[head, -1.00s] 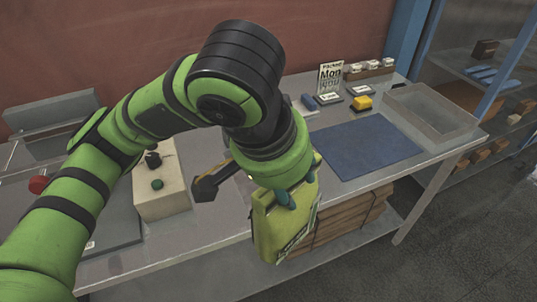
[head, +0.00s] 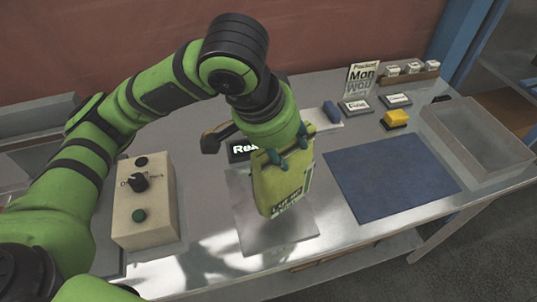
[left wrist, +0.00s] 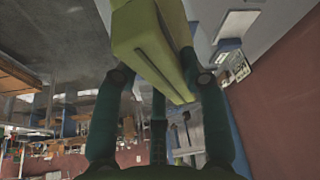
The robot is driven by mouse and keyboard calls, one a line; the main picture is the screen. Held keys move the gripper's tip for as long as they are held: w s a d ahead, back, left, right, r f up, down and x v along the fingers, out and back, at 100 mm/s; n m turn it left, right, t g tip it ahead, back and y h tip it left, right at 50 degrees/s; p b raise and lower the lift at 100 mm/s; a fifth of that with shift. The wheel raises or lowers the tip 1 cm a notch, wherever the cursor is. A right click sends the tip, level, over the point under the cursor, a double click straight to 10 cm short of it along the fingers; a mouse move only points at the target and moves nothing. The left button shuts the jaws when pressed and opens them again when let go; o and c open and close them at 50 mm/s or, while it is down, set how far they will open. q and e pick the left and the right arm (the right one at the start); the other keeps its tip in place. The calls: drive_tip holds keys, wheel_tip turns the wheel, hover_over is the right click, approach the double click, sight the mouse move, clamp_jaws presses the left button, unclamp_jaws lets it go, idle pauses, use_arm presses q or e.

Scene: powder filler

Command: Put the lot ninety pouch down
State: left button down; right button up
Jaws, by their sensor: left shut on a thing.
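The yellow-green pouch (head: 275,185) hangs upright from my left gripper (head: 288,150) in the head view. Its label is small, and I cannot read it surely. The pouch is in front of a flat metal plate (head: 285,232) on the bench; I cannot tell whether its lower edge touches the plate. My right gripper is not in view.
A dark blue mat (head: 390,172) lies bare right of the plate. A clear-walled tray (head: 478,140) stands at the far right. Small signs, a yellow block (head: 396,118) and a blue item (head: 331,110) are behind. A beige control box (head: 145,205) stands left. A lit display (head: 243,150) is behind the pouch.

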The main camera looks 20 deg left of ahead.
use_arm(q)
drive_tip(key=w+a+f+p, duration=0.1)
drive_tip(key=w+a+f, duration=0.2)
drive_tip(key=f, duration=0.4)
drive_tip(key=shift+a, duration=0.5)
drive_tip(key=c, duration=0.7)
unclamp_jaws()
drive_tip(key=shift+w+f, duration=0.1)
drive_tip(key=shift+f, duration=0.05)
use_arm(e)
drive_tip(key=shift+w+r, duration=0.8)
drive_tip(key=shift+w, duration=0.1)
